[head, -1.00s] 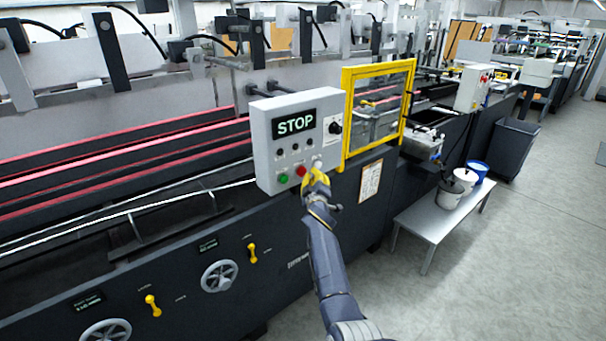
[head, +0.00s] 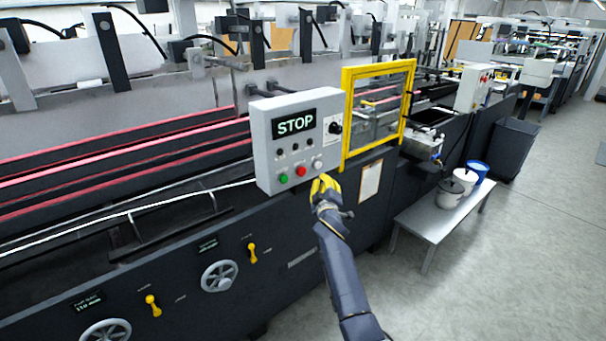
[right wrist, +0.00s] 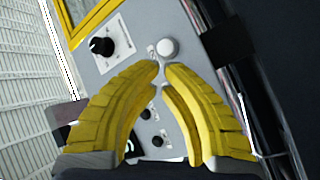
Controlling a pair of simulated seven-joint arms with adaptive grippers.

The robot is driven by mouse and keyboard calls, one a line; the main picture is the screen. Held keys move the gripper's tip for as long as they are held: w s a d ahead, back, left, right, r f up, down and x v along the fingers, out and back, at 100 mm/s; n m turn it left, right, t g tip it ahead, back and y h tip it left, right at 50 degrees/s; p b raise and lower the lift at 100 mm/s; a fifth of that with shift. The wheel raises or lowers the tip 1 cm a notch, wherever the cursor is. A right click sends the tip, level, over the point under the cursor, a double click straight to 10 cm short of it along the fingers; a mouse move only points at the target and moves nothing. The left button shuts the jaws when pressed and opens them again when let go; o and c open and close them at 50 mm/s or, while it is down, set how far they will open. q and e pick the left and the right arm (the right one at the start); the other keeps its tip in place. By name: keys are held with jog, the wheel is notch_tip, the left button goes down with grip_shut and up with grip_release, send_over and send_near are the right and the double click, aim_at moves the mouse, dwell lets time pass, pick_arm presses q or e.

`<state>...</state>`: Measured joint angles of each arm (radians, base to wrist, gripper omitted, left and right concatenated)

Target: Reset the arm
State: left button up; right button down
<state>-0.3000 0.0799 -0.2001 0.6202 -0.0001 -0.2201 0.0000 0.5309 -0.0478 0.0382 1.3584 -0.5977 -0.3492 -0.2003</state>
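The grey control box (head: 262,150) shows "STOP" on its black display (head: 295,123). A green button (head: 283,178), a red button (head: 301,171) and a white button (head: 318,164) line its lower edge, with a black rotary knob (head: 335,128) at the right. My right gripper (head: 325,180) is just below and in front of the white button, apart from the box. In the right wrist view its yellow fingertips (right wrist: 162,68) are almost together with nothing between them, and the white button (right wrist: 168,48) shows just beyond them. My left gripper is out of view.
A yellow-framed guard window (head: 345,120) stands right of the box. Handwheels (head: 219,276) and yellow levers (head: 252,252) sit on the machine's dark front. A low bench (head: 440,215) with several buckets (head: 450,194) stands at right. Floor beyond it is open.

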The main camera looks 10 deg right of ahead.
dwell(0.4)
jog(key=s+a+f+m+g+y, duration=0.1)
jog(key=s+a+f+g+y, duration=0.1)
jog(key=f, duration=0.9)
jog(key=s+a+f+m+g+y, duration=0.1)
jog(key=s+a+f+g, duration=0.1)
jog(key=f, duration=1)
jog(key=s+a+f+m+g+y, duration=0.1)
jog(key=s+f+g, duration=0.1)
jog(key=s+f, duration=0.9)
jog(key=s+f+g, duration=0.2)
jog(key=s+f, duration=0.6)
jog(key=f, duration=0.7)
jog(key=s+d+f+g, duration=0.15)
jog(key=s+f, duration=0.55)
jog(key=s, duration=0.7)
jog(key=s+f+m+g, duration=0.1)
jog(key=s+f+g, duration=0.2)
jog(key=s+f, duration=0.75)
jog(key=s+d+f+g, duration=0.1)
jog(key=s+f+g, duration=0.25)
jog(key=s, duration=1.35)
jog(key=s+d+f+g, duration=0.1)
jog(key=s+f, duration=0.1)
jog(key=s, duration=1.4)
jog(key=shift+s, duration=0.3)
jog(key=shift+f, duration=0.1)
